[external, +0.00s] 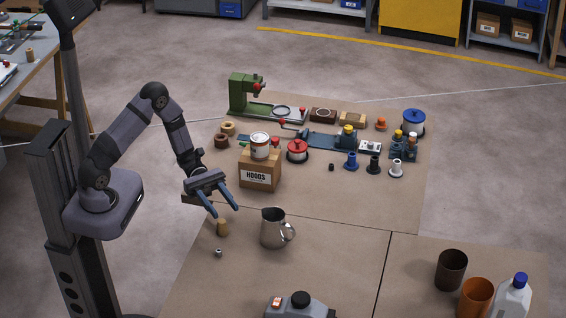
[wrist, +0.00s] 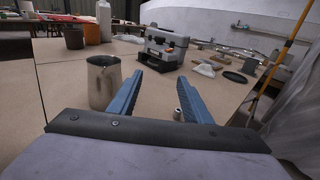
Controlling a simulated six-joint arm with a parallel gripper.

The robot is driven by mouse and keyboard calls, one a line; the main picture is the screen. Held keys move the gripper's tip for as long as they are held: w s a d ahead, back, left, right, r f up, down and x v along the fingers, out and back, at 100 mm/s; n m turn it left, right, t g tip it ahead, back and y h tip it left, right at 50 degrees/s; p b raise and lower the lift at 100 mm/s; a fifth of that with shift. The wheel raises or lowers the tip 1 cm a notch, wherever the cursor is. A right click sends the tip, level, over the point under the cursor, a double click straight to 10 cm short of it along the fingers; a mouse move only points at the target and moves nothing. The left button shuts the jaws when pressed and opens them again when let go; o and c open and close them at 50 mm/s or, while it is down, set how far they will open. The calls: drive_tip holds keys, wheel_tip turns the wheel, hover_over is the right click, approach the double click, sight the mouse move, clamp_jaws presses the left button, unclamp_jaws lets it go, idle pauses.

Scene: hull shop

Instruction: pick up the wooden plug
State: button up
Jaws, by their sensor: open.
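The plug cannot be made out there and may be hidden behind the gripper body.
A small metal nut (external: 219,253) lies nearer the camera. A cardboard box (external: 260,172) with a can on top stands behind.

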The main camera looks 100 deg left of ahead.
sight(223, 223)
drive_tip(key=shift+f, duration=1.55)
wheel_tip(223, 223, down, 4)
drive_tip(key=shift+r, duration=0.25)
drive_tip(key=shift+p+x, duration=0.9)
drive_tip(key=shift+x, duration=0.65)
drive_tip(key=shift+f, duration=0.2)
drive_tip(key=c, duration=1.1)
